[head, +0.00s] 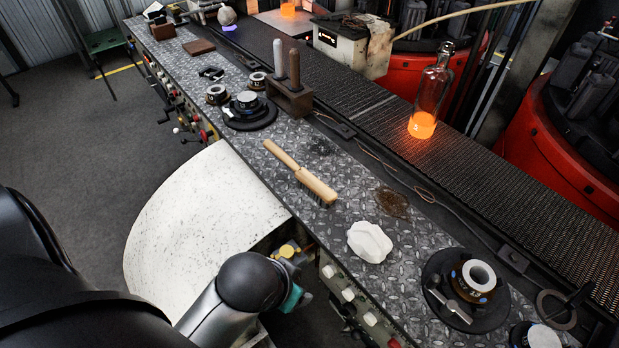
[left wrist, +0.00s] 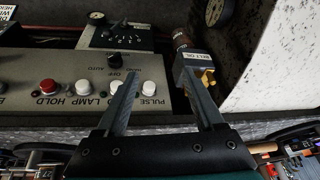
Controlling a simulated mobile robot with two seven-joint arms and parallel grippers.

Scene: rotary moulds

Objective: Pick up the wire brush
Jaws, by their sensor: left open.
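The wire brush (head: 302,175) lies on the diamond-plate bench top in the head view. It has a pale wooden handle pointing up and left, and dark bristles facing down under its block. My left gripper (left wrist: 158,98) is open and empty in the left wrist view, facing a control panel below the bench top. In the head view my left arm comes in at the bottom, below and left of the brush, and its fingers are hidden. My right gripper is not in view.
A crumpled white cloth (head: 369,241) and a wooden block with upright tools (head: 289,99) flank the brush on the bench. A glowing bottle (head: 430,97) stands on the conveyor behind. The control panel (left wrist: 60,90) has buttons and knobs. A white round surface (head: 190,225) lies left.

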